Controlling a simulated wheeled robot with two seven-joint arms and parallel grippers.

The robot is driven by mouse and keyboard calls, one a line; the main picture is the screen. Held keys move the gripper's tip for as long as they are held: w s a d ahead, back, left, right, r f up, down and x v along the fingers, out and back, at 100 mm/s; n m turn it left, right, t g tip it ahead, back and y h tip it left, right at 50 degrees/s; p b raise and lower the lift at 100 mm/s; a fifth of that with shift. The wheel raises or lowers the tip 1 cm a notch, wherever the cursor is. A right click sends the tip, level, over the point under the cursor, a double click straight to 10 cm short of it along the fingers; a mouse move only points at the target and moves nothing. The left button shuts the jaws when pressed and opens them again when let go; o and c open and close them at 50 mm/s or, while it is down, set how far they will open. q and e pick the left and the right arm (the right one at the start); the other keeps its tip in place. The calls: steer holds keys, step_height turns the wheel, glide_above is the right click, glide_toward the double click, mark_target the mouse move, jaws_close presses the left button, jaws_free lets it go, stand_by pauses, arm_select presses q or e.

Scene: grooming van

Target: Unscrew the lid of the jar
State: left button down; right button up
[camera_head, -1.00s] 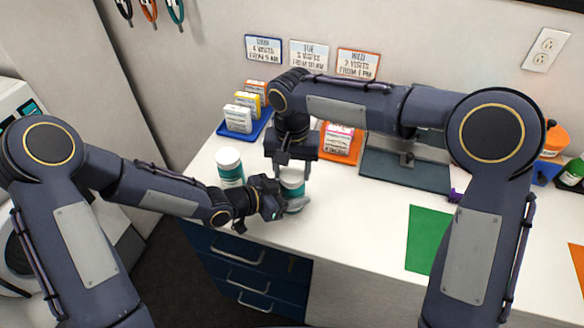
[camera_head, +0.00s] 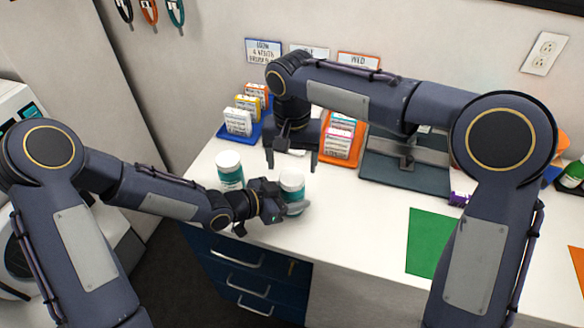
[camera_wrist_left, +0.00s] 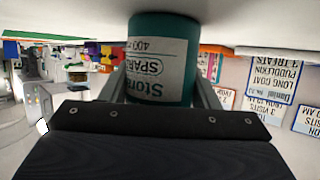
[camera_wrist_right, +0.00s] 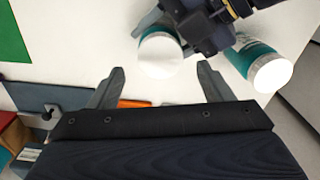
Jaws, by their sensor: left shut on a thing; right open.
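A teal jar (camera_head: 292,192) with a white lid (camera_head: 292,178) stands upright on the white counter. My left gripper (camera_head: 286,206) is shut on the jar's body from the left; the left wrist view shows the labelled teal body (camera_wrist_left: 163,60) between its fingers. The lid sits on the jar; I cannot tell how tightly. My right gripper (camera_head: 291,164) is open and empty above the lid, pointing down. In the right wrist view the lid (camera_wrist_right: 160,56) lies just beyond the open fingers, which do not touch it.
A second teal jar with a white lid (camera_head: 229,170) stands close to the left. A blue tray (camera_head: 257,128) of small boxes, an orange holder (camera_head: 341,148) and a grey board (camera_head: 405,178) stand behind. A green sheet (camera_head: 425,240) lies to the right. The front edge is near.

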mark_target(292, 177)
steer(key=shift+r, duration=0.4)
steer(key=shift+c, duration=0.3)
step_height(292, 177, up, 3)
steer(key=m, duration=0.6)
steer(key=shift+f+m, duration=0.15)
steer(key=shift+m, duration=0.25)
step_height(292, 177, down, 8)
steer(key=shift+r, duration=0.25)
steer(key=shift+c, duration=0.4)
steer(key=c, duration=0.9)
steer(key=n, duration=0.6)
steer(key=shift+n, duration=0.4)
steer(key=shift+c, duration=0.2)
